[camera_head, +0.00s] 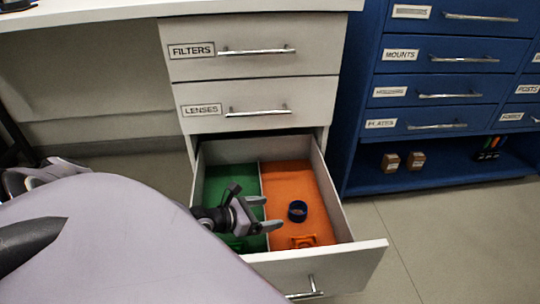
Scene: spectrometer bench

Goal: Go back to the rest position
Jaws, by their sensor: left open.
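My left gripper (270,213) is open, with nothing visible between its fingers. It is over the open bottom drawer (362,250), about at the divider between the green compartment (218,180) and the orange compartment (287,178). Its fingers point right, towards a dark blue ring-shaped piece (297,212) in the orange compartment, and are apart from it. A small orange part (303,241) lies nearer the front of that compartment. The gripper and my arm cover much of the green compartment. My right gripper is not in view.
Above are the shut FILTERS drawer (300,66) and LENSES drawer (306,93), under a white bench top (110,10). A blue cabinet (362,150) stands at the right, with small brown boxes (390,161) on its lower shelf. The floor (455,235) right of the open drawer is clear.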

